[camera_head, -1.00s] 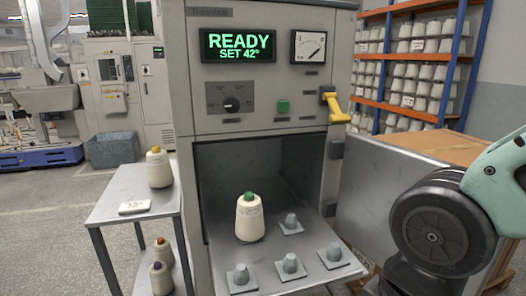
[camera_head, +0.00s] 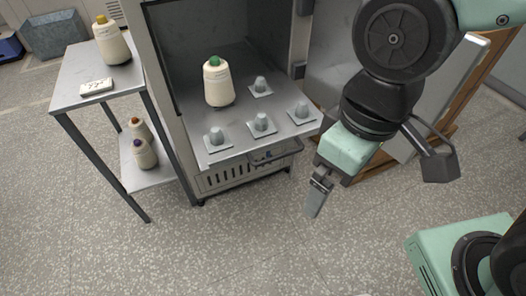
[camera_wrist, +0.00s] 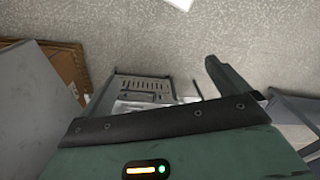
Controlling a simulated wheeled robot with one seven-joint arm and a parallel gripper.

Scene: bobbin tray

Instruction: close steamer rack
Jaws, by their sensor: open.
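The steamer rack (camera_head: 235,135) is a grey tray sticking out of the steamer's open chamber in the head view. It carries several grey pegs on square bases, and a cream bobbin with a green top (camera_head: 217,82) stands upright at its back left.
A side table (camera_head: 75,72) left of the steamer holds a yellow-topped bobbin (camera_head: 110,42) and a label card (camera_head: 97,87); more bobbins sit on its lower shelf. The open steamer door (camera_head: 330,45) stands right of the chamber, behind my arm. The floor in front is clear.

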